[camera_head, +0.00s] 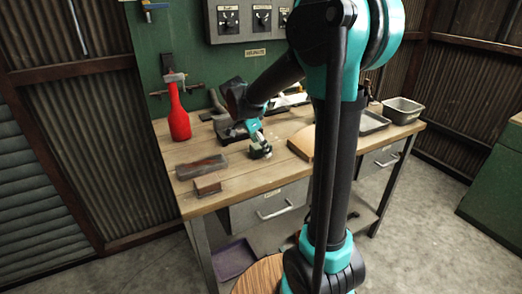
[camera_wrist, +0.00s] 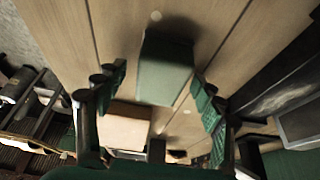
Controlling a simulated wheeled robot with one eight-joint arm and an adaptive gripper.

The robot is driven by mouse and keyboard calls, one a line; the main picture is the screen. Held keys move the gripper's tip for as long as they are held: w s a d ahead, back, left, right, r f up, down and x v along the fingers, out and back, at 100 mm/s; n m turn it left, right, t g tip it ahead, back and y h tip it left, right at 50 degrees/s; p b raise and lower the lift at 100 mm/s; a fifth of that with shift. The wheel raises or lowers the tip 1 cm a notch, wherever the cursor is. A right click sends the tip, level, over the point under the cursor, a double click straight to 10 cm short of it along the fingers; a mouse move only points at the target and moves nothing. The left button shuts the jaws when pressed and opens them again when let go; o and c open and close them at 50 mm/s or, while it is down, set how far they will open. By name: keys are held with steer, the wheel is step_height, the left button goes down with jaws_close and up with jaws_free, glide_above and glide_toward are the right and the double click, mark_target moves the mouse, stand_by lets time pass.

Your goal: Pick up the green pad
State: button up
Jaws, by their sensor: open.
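The green pad (camera_wrist: 165,72) shows in the wrist view as a dark green block on the wooden worktop, with a dark shadow along its far end. My gripper (camera_wrist: 160,92) is open, with one green-lined finger to the left of the pad and one to the right. A gap shows on each side, and I cannot tell how high the fingers are above the worktop. In the head view my gripper (camera_head: 260,150) is low over the middle of the workbench (camera_head: 230,192). I cannot make out the pad there.
A red bottle (camera_head: 178,112) stands at the back left. A grey-brown block (camera_head: 202,167) and a smaller brown block (camera_head: 207,186) lie at the front left. A light wooden piece (camera_head: 302,141) is right of my gripper. A metal tray (camera_head: 403,110) sits at the right end.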

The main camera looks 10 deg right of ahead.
steer(key=shift+c, duration=0.6)
steer(key=c, duration=1.2)
steer(key=shift+r, duration=0.1)
step_height(320, 180, up, 20)
steer(key=shift+f, duration=0.1)
